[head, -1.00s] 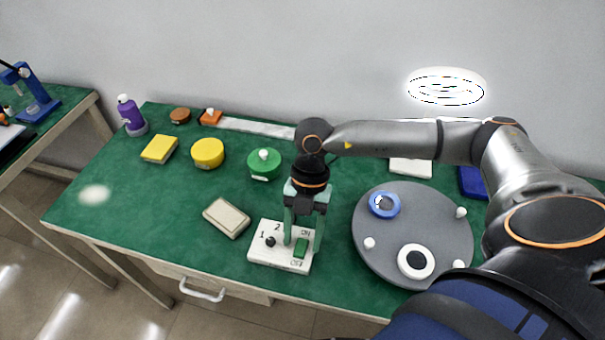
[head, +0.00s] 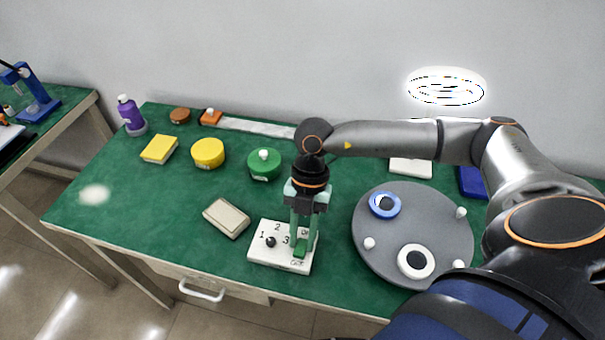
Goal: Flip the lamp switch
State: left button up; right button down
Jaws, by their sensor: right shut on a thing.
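A white switch box (head: 262,252) lies near the front edge of the green table. It bears a black knob (head: 270,242) with numbers around it and a green lamp switch (head: 300,252) between ON and OFF marks. My right gripper (head: 303,246) points straight down over the right part of the box, its fingers shut on the green switch. The fingers hide part of the switch and the ON mark, so its exact position is hard to tell. My left gripper is out of view.
A grey round tray (head: 440,225) with a blue ring and a white ring stands close on the right. A beige box (head: 226,218) lies to the left. A green canister (head: 264,165) and a yellow canister (head: 208,153) stand behind. The table's left front is clear.

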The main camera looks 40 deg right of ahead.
jog(key=shift+s+a+r+t+h+p, duration=0.15)
jog(key=shift+r+t+h+p, duration=0.05)
jog(key=shift+t+h+p, duration=0.25)
jog(key=shift+s+a+t+h, duration=0.1)
jog(key=shift+a+t+h, duration=0.05)
jog(key=shift+t+h, duration=0.5)
jog(key=shift+h, duration=0.1)
jog(key=c, duration=0.6)
grip_release()
jog(key=shift+c, duration=0.2)
